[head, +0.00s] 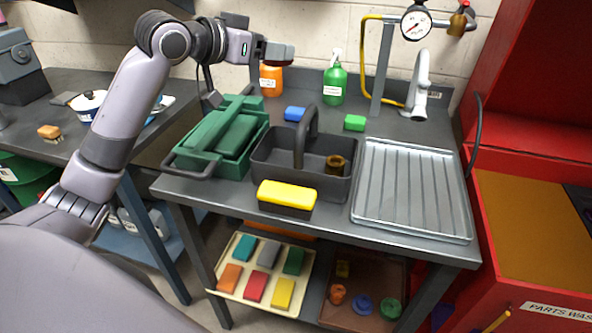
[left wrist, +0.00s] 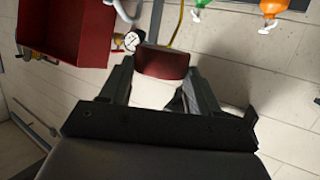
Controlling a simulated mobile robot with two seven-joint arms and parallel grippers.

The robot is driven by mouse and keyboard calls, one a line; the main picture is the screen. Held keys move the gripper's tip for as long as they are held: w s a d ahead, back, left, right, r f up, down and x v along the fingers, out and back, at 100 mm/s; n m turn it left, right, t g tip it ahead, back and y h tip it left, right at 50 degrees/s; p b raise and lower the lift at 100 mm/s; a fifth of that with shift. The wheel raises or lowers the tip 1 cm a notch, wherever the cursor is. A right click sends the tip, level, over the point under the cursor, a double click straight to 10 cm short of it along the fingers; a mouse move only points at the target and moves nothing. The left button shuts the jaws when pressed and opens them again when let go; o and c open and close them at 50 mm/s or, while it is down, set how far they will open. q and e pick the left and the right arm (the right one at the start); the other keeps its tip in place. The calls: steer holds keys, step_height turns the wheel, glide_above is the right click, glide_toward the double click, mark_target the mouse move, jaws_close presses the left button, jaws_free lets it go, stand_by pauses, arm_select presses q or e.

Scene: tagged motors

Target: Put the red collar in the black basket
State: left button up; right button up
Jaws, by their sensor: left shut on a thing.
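My left gripper (head: 266,50) is raised above the back of the bench, near the wall. It is shut on a dark red block-like thing (head: 280,53). In the left wrist view this dark red thing (left wrist: 161,63) sits between the fingertips, with a pale area below it. I cannot tell from its shape whether it is the red collar. The black basket (head: 274,172) with an upright handle stands on the bench. A brown ring-like piece (head: 336,163) lies inside it. My right gripper is not in view.
A green basket (head: 195,160) stands left of the black one, and a metal drain tray (head: 408,190) right. A yellow-topped block (head: 286,195) is at the basket's front.

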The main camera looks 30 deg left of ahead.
arm_select(q)
steer(key=shift+a, duration=0.15)
steer(key=shift+f, duration=0.25)
step_height(320, 180, down, 19)
steer(key=shift+f+b, duration=0.15)
steer(key=shift+b, duration=0.4)
steer(key=shift+s+f, duration=0.1)
steer(key=shift+f, duration=0.55)
steer(key=o, duration=1.3)
steer(key=shift+f, duration=0.1)
